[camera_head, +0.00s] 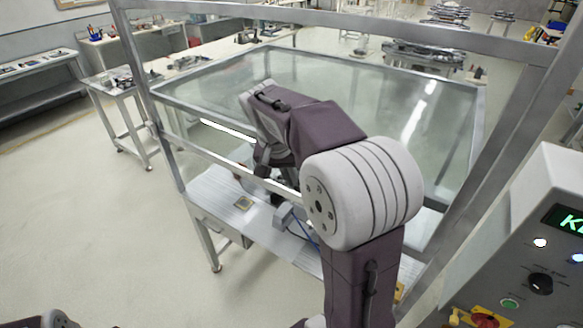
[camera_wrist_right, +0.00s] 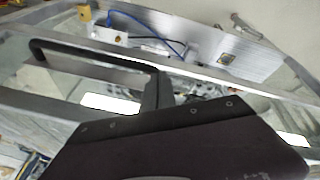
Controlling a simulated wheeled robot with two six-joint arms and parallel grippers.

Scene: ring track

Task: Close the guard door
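The guard door is a large clear panel in a grey metal frame (camera_head: 478,130), standing open and tilted over the workbench in the head view. My right arm reaches across in front of it, bent at the elbow. My right gripper (camera_head: 265,160) points down near the door's lower edge and is mostly hidden by my wrist. In the right wrist view, a black bar handle (camera_wrist_right: 95,56) crosses the upper left, and a dark finger part (camera_wrist_right: 160,92) of my gripper is at its right end. I cannot tell whether they touch. My left gripper is out of view.
A metal workbench (camera_head: 225,200) with a blue cable stands below the door. Metal guard posts (camera_head: 150,100) and rails surround it. A control box (camera_head: 535,250) with lit buttons stands at the right. Open floor (camera_head: 80,220) lies at the left.

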